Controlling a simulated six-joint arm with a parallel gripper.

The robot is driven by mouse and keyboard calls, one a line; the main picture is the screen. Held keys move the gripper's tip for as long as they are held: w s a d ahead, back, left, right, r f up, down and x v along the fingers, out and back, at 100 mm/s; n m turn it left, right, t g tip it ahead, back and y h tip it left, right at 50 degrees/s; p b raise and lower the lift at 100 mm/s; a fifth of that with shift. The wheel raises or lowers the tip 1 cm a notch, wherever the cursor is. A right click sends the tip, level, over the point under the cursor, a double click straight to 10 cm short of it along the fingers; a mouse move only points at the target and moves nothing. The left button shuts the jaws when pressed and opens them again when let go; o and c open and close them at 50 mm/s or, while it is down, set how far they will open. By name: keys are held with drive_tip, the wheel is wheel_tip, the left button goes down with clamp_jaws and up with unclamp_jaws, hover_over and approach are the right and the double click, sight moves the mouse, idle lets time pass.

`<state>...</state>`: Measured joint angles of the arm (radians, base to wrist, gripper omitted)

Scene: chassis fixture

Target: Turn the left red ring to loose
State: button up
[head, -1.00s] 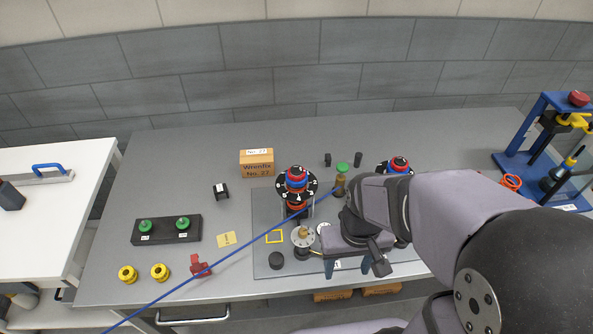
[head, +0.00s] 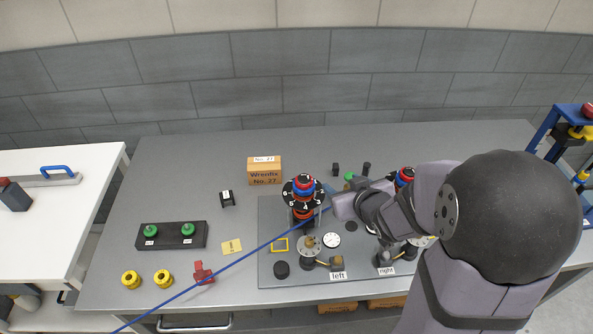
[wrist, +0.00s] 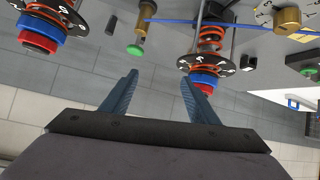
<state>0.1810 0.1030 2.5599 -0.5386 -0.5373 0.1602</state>
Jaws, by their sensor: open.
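The left tower carries a red ring (head: 304,180) on top, with a blue ring (head: 304,188) and a black dial with white marks (head: 291,195) below it. An orange-red coil sits under the dial. In the wrist view, which is upside down, this tower's red ring (wrist: 206,88) appears at right, partly behind one finger. My gripper (wrist: 158,84) is open and empty, its fingers apart and pointing towards the towers. I cannot tell whether that finger touches the ring. In the head view my wrist is just right of the left tower; the fingers are not clear there.
The right tower (head: 404,175) is partly hidden by my arm; it shows at left in the wrist view. A blue cable (head: 262,246) crosses diagonally in front of the left tower. A green-capped post (wrist: 137,45) stands between the towers. A cardboard box (head: 264,176) is behind left.

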sight(301, 175)
drive_tip(key=w+a+r+n+t+y, duration=0.1)
drive_tip(key=a+r+n+t+y, duration=0.25)
drive_tip(key=a+r+y, duration=0.45)
drive_tip(key=shift+m+t+h, duration=0.65)
drive_tip(key=shift+t+h, duration=0.1)
drive_tip(key=shift+h, duration=0.15)
wheel_tip(301, 175, down, 9)
drive_tip(key=b, duration=0.4)
drive_tip(key=shift+w+f, duration=0.1)
drive_tip(key=shift+d+f, duration=0.1)
drive_tip(key=shift+f, duration=0.05)
drive_tip(key=shift+p+x, duration=1.25)
drive_tip(key=shift+x, duration=2.35)
drive_tip(key=c, duration=1.1)
